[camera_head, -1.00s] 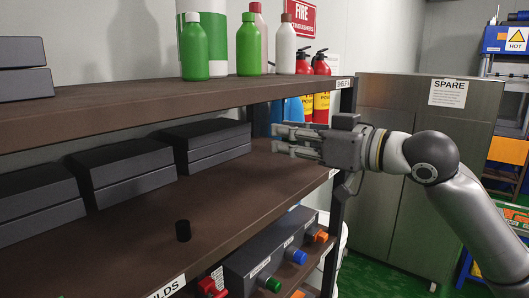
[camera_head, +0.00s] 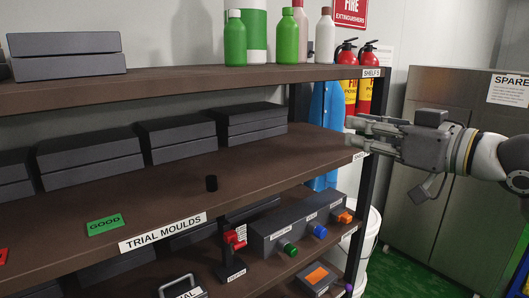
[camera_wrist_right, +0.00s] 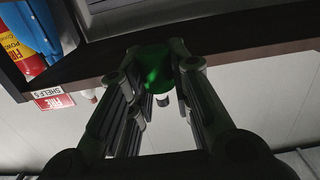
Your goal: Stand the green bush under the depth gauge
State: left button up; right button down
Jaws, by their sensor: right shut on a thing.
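My right gripper (camera_head: 352,131) is at the right end of the middle shelf, by the shelf post. In the right wrist view (camera_wrist_right: 154,68) its fingers close in on a dark green thing, the green bush (camera_wrist_right: 152,62). The fingers hide much of the bush, and it cannot be made out in the head view. My left gripper is not in view.
A green GOOD plate (camera_head: 104,225) lies near the front edge. The lower shelf holds a grey box (camera_head: 290,228) with coloured knobs. Bottles (camera_head: 287,38) stand above.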

jog(key=shift+s+d+f, duration=0.2)
jog(key=shift+s+f, duration=0.2)
jog(key=shift+f, duration=0.4)
jog(key=w+a+f+m+t+h, duration=0.1)
jog(key=a+f, duration=0.2)
jog(key=f, duration=0.6)
jog(key=a+f+m+h, duration=0.1)
jog(key=a+f, duration=0.1)
jog(key=f, duration=0.7)
jog(key=s+d+f+m+t+h, duration=0.1)
jog(key=s+d+f+m+h, duration=0.1)
jog(key=s+f, duration=0.7)
jog(key=s+d+f+m+t+h, duration=0.1)
jog(key=s+d+f+m+h, duration=0.2)
jog(key=s+f+h, duration=0.3)
jog(key=s+d+f, duration=0.1)
jog(key=s+f, duration=0.2)
jog(key=s, duration=0.1)
jog(key=shift+d+f+m+t+h, duration=0.25)
jog(key=shift+d+m+t+h, duration=0.05)
jog(key=shift+d+h, duration=0.1)
jog(key=shift+w, duration=0.1)
